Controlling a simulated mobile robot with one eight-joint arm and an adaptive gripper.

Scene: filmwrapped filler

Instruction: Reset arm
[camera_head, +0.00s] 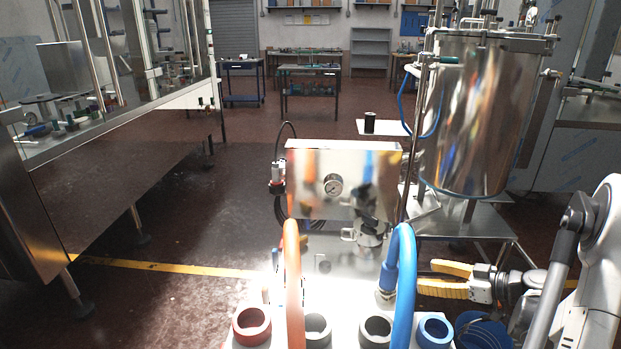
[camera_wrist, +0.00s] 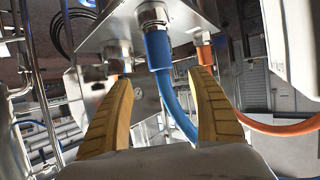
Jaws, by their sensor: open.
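My gripper (camera_head: 424,276) is at the lower right in the head view, level and pointing left, with its two yellow fingers apart. The fingers also show in the wrist view (camera_wrist: 161,80), spread with nothing clamped between them. A blue hose (camera_head: 403,275) rises just left of the fingertips. In the wrist view the blue hose (camera_wrist: 161,62) passes behind the gap between the fingers. I cannot tell whether a finger touches it. An orange hose (camera_head: 292,275) stands farther left, and it appears at the right in the wrist view (camera_wrist: 270,128).
A steel box with a gauge (camera_head: 333,186) stands behind the hoses. Red (camera_head: 252,326) and blue (camera_head: 434,331) rings sit in front, with dark rings between. A steel tank (camera_head: 475,115) is at the right, a glazed machine (camera_head: 110,160) at the left. Open floor lies between.

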